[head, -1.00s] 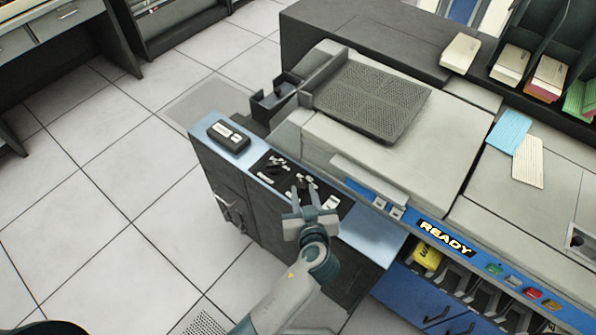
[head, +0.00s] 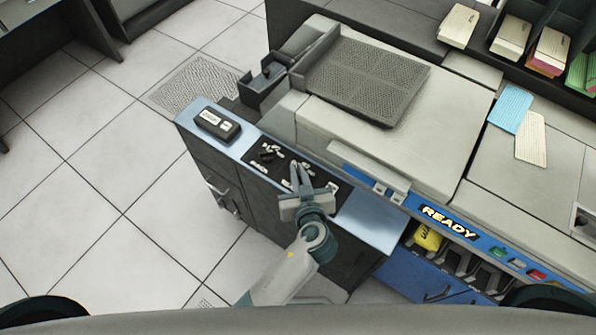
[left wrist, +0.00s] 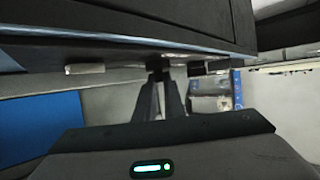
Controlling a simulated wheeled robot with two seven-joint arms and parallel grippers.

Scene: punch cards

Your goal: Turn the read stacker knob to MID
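The black control panel (head: 322,182) with small dark knobs and white labels lies on the blue ledge of the machine in the head view. The labels are too small to read. My left gripper (head: 300,166) reaches over the panel's right part, fingers close together. In the left wrist view, its fingertips (left wrist: 161,80) meet a small dark knob (left wrist: 159,66), seemingly the read stacker knob, and look shut on it. The fingers hide most of that knob in the head view, so its pointer setting cannot be seen. My right gripper is not in view.
A black labelled box (head: 217,124) sits on the ledge left of the panel. The grey machine cover (head: 420,130) rises behind it, with a READY sign (head: 449,222) at the right. Tiled floor is open at the left.

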